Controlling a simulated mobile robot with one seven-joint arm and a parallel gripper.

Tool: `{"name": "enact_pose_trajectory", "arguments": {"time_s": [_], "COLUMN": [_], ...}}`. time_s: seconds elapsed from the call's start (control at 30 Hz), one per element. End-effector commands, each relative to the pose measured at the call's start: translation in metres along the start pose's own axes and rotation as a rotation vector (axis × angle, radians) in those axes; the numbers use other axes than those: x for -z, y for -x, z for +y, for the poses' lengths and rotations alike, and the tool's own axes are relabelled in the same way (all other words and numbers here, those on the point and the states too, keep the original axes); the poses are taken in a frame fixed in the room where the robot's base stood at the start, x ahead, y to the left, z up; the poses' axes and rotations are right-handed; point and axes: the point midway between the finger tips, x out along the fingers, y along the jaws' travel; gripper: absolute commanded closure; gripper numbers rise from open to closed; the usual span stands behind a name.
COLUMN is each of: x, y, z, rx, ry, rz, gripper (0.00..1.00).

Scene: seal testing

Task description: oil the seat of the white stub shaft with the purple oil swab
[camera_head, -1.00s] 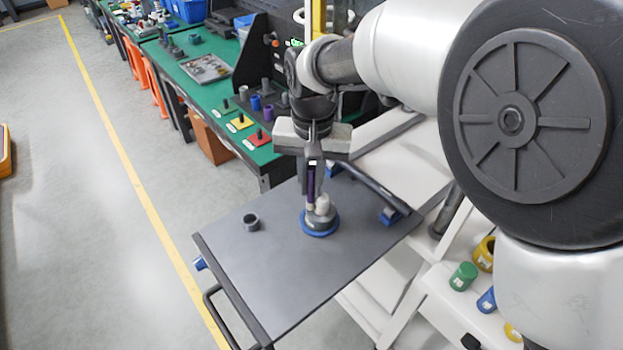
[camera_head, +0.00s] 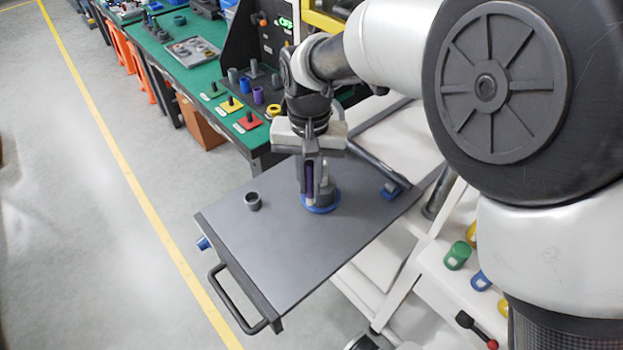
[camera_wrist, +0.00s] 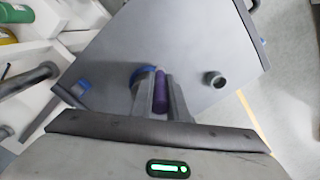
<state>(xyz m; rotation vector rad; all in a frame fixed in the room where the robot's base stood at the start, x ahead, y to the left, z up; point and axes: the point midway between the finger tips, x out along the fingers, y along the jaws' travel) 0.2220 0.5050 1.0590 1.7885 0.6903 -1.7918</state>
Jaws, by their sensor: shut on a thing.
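My gripper (camera_head: 311,178) is shut on the purple oil swab (camera_head: 309,184), which hangs nearly upright over the dark cart top. The swab also shows between the fingers in the wrist view (camera_wrist: 160,92). The white stub shaft (camera_head: 325,174) stands on a grey block with a round blue base (camera_head: 321,208), just right of the swab in the head view. The swab's lower end is close beside the shaft, above the blue base. I cannot tell whether it touches the shaft. In the wrist view the fingers hide most of the shaft and part of the blue base (camera_wrist: 143,72).
The dark cart top (camera_head: 262,250) is mostly clear. A small grey ring-shaped cup (camera_head: 253,201) stands on it to the left, and blue clamps sit at its edges. Behind is a green bench (camera_head: 165,60) with coloured pads and parts. Coloured cups (camera_head: 457,256) stand on a white shelf at right.

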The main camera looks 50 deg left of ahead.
Motion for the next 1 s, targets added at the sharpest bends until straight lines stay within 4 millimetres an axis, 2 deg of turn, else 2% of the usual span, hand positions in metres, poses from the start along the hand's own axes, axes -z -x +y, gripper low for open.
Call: {"name": "enact_pose_trajectory", "arguments": {"time_s": [0.6, 1.0], "x": [0.009, 0.008], "y": [0.023, 0.024], "z": [-0.007, 0.000], "rx": [0.002, 0.002], "ry": [0.001, 0.001], "rz": [0.002, 0.003], "gripper": [1.00, 1.00]}}
